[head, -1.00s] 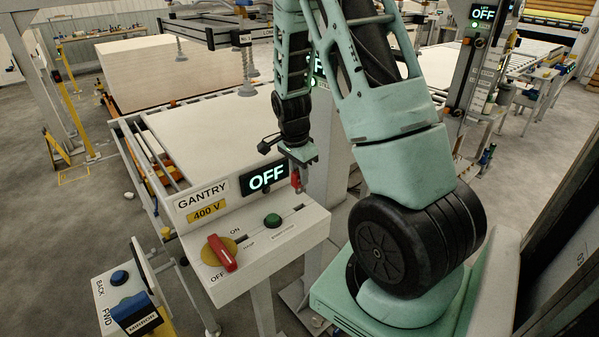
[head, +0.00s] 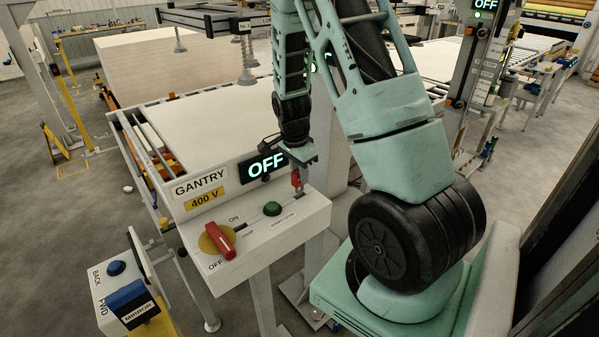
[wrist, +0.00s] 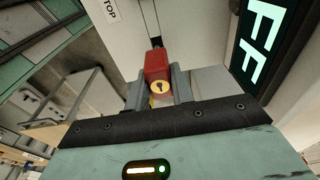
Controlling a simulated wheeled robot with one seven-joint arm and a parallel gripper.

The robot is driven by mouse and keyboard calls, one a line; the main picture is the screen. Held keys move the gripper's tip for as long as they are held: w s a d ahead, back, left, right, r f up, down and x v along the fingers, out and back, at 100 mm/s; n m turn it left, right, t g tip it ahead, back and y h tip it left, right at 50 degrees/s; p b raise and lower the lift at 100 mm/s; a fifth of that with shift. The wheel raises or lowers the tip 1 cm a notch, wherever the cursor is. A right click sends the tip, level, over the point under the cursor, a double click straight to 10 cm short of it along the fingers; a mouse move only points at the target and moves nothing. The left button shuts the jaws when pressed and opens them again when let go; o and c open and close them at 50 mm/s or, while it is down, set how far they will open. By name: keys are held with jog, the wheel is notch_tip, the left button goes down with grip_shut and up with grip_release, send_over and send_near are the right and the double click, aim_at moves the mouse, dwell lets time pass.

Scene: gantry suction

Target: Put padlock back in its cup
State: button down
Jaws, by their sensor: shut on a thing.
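The red padlock (head: 296,180) is held just above the right part of the gantry control console (head: 255,235). My gripper (head: 299,165) is shut on it, pointing down. In the wrist view the padlock (wrist: 156,66) sits between the two grey fingers of my gripper (wrist: 157,86), its brass keyhole face towards the camera and its dark shackle at the far end. I cannot make out a cup for it in either view. Whether the padlock touches the console is too small to tell.
The console carries a red rotary handle (head: 220,240) on a yellow disc, a green button (head: 272,208) and a lit OFF sign (head: 266,167) close to my gripper. A mirror control box (head: 125,290) stands at lower left. A roller table with a white board (head: 200,125) lies behind.

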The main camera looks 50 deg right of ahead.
aim_at(299, 183)
jog(key=shift+f+b, duration=1.4)
jog(key=shift+f, duration=0.6)
jog(key=c, duration=1.1)
grip_release()
jog(key=shift+r, duration=0.1)
jog(key=r, duration=0.5)
jog(key=a+r+b, duration=0.1)
jog(key=r, duration=0.5)
jog(key=a+r+b, duration=0.1)
jog(key=r, duration=0.5)
jog(key=shift+w, duration=0.2)
